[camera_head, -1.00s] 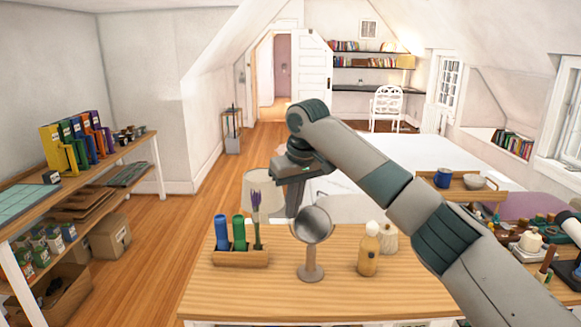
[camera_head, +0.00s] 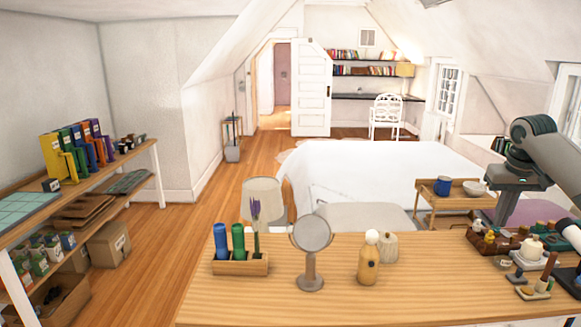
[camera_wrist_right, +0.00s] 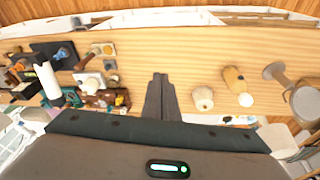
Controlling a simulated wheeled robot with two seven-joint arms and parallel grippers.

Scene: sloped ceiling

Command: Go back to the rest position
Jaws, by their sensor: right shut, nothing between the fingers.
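My right arm comes in from the right edge in the head view. Its gripper (camera_head: 503,215) hangs down over the back right part of the wooden table (camera_head: 440,300), beside the small items there. In the right wrist view the two dark fingers (camera_wrist_right: 160,80) lie together, shut and empty, with bare tabletop beyond their tips. My left arm and left gripper are not in view.
On the table stand a wooden holder (camera_head: 240,264) with blue and green cylinders, a round mirror (camera_head: 311,234), a tan bottle (camera_head: 368,262) and a pale jar (camera_head: 387,247). Several small items crowd the right end, near a white candle-like piece (camera_head: 530,248). The front middle is clear.

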